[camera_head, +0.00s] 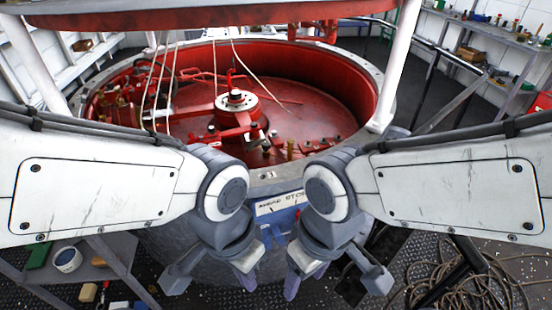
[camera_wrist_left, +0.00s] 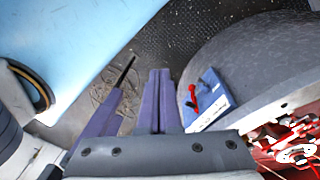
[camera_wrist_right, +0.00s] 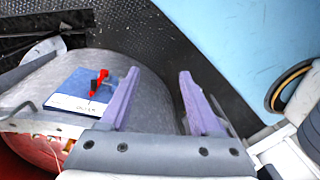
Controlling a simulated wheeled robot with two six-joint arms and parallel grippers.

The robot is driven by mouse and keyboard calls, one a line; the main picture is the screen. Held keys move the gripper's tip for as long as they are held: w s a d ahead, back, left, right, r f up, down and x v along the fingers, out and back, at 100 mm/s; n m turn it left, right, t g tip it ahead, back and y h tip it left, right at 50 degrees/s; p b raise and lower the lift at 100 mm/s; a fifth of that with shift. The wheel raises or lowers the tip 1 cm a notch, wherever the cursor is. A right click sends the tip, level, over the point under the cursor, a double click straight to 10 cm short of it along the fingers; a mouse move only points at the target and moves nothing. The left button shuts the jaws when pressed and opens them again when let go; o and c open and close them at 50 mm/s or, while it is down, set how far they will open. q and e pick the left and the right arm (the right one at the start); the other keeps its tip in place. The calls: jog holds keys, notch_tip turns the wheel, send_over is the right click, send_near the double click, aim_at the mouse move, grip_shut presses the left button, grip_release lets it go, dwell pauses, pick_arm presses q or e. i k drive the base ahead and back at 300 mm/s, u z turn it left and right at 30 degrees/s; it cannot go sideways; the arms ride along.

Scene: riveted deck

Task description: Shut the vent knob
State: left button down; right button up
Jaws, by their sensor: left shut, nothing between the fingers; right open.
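A blue panel (camera_head: 286,216) with a white lettered strip is on the front of the grey drum, between my two wrists; the strip appears to read "STOP". A red lever with a dark part stands on this panel in the left wrist view (camera_wrist_left: 192,98) and the right wrist view (camera_wrist_right: 98,80). I cannot tell whether it is the vent knob, and my arms hide much of the panel in the head view. My left gripper (camera_head: 250,280) is shut and empty, below the panel. My right gripper (camera_head: 298,280) is open and empty beside it. Neither touches the lever.
A red-lined round pit (camera_head: 320,105) with red machinery lies behind the panel. Coiled rope (camera_head: 465,285) lies on the deck at right. A shelf with small items (camera_head: 66,259) is at lower left, and a workbench (camera_head: 490,40) is at upper right.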

aim_at(266, 146)
jog(key=z, duration=0.05)
jog(key=k, duration=0.5)
jog(key=z, duration=0.6)
jog(key=i, duration=0.95)
jog(key=z, duration=0.15)
